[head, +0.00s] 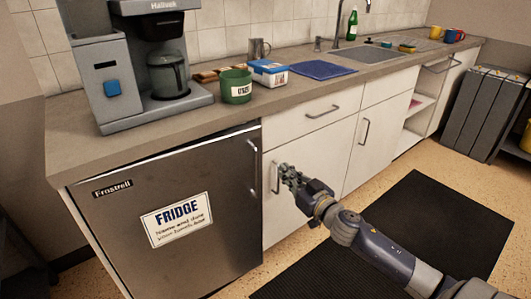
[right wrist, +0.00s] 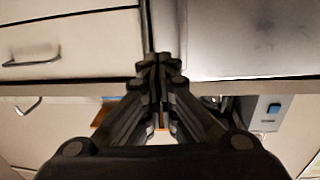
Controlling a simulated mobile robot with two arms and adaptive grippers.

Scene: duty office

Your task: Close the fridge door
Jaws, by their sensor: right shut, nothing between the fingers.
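The fridge door (head: 110,240) is dark grey metal with a FRIDGE sign (head: 177,218) and a vertical handle (head: 252,168) near its right edge. It stands under the counter and looks flush, or nearly flush, with the cabinet fronts; I cannot tell whether a small gap remains. My right gripper (head: 287,174) is shut and empty, just right of the fridge handle and in front of the white cabinet. In the right wrist view its shut fingers (right wrist: 160,62) are near the seam between the pale cabinet and the grey door (right wrist: 250,38). My left gripper is not in view.
The counter (head: 130,145) holds a coffee machine (head: 95,80), a green mug (head: 236,86), a blue and white box (head: 268,72) and a sink (head: 362,54). A black mat (head: 420,225) lies on the floor. Grey bins (head: 485,110) stand at the right.

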